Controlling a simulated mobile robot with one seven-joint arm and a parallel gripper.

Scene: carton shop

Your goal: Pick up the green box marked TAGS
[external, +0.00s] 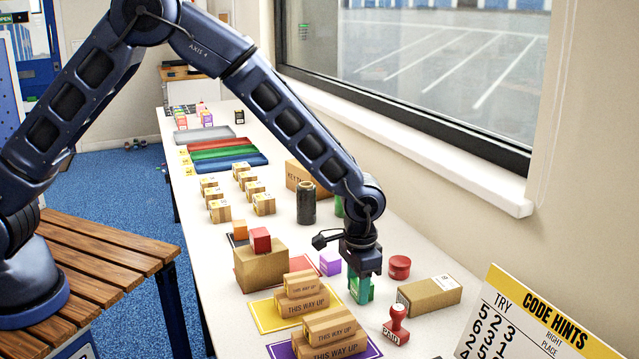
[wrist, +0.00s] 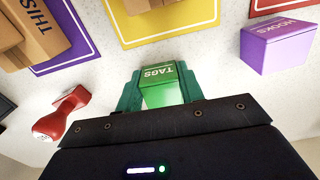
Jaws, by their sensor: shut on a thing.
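The green box marked TAGS (wrist: 160,84) sits between the two green fingers of my gripper (wrist: 160,95) in the wrist view, its lettering upside down there. The fingers are shut on its two sides. In the external view my gripper (external: 361,288) points straight down at the right part of the white table, and the green box is mostly hidden by the green fingers. I cannot tell whether the box touches the table or is slightly above it.
A purple box marked HOOKS (wrist: 277,48), a red round tin (external: 400,267), a red stamp (external: 396,325) and a brown carton (external: 429,295) stand around my gripper. Stacked cartons (external: 302,292) stand on a yellow mat (external: 262,316) to the left. The window wall is at right.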

